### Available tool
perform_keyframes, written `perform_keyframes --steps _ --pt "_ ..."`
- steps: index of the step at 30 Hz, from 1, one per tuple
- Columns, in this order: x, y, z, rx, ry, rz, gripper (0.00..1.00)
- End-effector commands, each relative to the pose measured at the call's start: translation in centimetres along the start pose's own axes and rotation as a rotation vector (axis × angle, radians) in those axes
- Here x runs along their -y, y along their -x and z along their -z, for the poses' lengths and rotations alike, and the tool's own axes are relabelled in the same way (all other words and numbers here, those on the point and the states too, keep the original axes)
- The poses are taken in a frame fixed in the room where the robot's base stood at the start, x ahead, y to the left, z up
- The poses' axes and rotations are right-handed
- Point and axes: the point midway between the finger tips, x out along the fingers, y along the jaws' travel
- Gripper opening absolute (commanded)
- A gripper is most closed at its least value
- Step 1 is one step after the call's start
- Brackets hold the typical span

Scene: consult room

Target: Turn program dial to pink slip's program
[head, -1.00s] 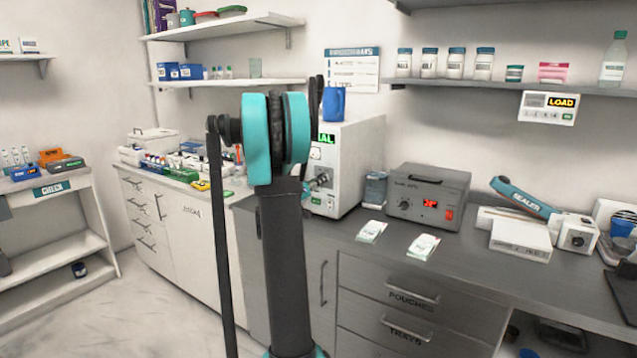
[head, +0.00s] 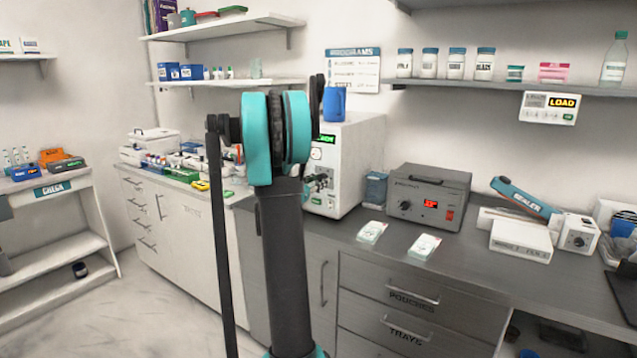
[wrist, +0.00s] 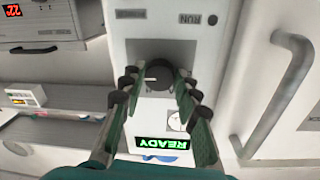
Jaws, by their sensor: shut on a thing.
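The white machine (head: 352,165) stands on the counter behind my arm, with a small green display (head: 327,140) on its front. In the wrist view, the dark round program dial (wrist: 158,80) sits on the machine's white front panel (wrist: 165,28), with a light pointer mark on it. My gripper (wrist: 155,88) has its fingers closed on both sides of the dial. The green display (wrist: 162,143) appears upside down and reads READY. A pink item (head: 552,72) stands on the right wall shelf; its writing is too small to read.
A programs chart (head: 352,70) hangs above the machine. A grey box with a red display (head: 430,198) and two white packets (head: 372,232) are on the counter to the right. A blue cup (head: 333,103) stands on the machine.

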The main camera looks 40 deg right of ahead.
Motion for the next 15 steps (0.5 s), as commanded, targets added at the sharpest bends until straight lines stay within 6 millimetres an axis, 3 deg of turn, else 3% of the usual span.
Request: perform_keyframes --steps 13,14,15 --pt "-0.04 0.00 -0.01 0.001 -0.011 -0.001 0.02" --pt "-0.04 0.00 -0.01 0.001 -0.010 -0.001 0.33" --pt "-0.03 -0.01 -0.01 0.001 -0.010 -0.001 0.38"
